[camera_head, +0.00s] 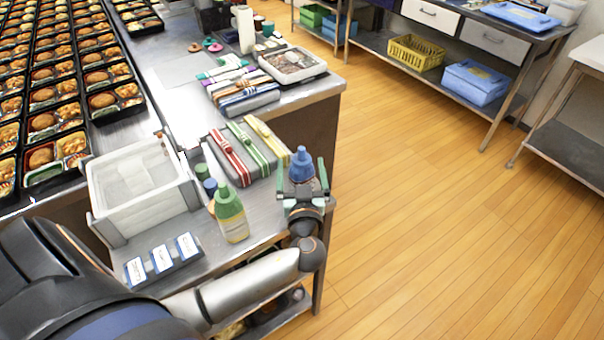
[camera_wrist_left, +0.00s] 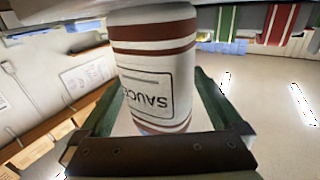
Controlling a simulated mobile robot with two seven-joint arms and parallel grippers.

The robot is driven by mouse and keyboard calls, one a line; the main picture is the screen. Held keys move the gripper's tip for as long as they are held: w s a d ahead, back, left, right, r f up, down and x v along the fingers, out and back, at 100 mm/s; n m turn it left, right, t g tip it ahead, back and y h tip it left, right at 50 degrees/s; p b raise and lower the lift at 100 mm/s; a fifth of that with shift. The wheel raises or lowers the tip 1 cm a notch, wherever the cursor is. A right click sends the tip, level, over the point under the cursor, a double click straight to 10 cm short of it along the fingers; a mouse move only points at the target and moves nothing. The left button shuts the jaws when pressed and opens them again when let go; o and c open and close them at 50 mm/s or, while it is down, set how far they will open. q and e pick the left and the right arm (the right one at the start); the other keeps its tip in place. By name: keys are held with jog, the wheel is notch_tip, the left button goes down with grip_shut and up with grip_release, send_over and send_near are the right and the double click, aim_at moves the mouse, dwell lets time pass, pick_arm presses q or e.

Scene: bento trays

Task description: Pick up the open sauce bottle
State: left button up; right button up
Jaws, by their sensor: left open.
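The sauce bottle (camera_head: 302,165) stands at the right edge of the near counter, showing its blue cone-shaped top in the head view. Its lower body is hidden by my gripper there. In the left wrist view the bottle (camera_wrist_left: 150,75) is white with brown bands, and its SAUCE label appears upside down. My left gripper (camera_head: 302,182) is open around the bottle, with one finger on each side of it. Whether the fingers touch it cannot be told. My right gripper is not in view.
A green-capped bottle (camera_head: 232,216) stands left of my gripper, with dark-capped bottles behind it. Wrapped boxes (camera_head: 236,158) lie just behind. A white bin (camera_head: 105,210) and label cards (camera_head: 162,258) are at the left. Open floor (camera_head: 430,230) lies to the right.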

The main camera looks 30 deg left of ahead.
pick_arm(q)
jog(key=c, duration=0.8)
jog(key=shift+r, duration=0.25)
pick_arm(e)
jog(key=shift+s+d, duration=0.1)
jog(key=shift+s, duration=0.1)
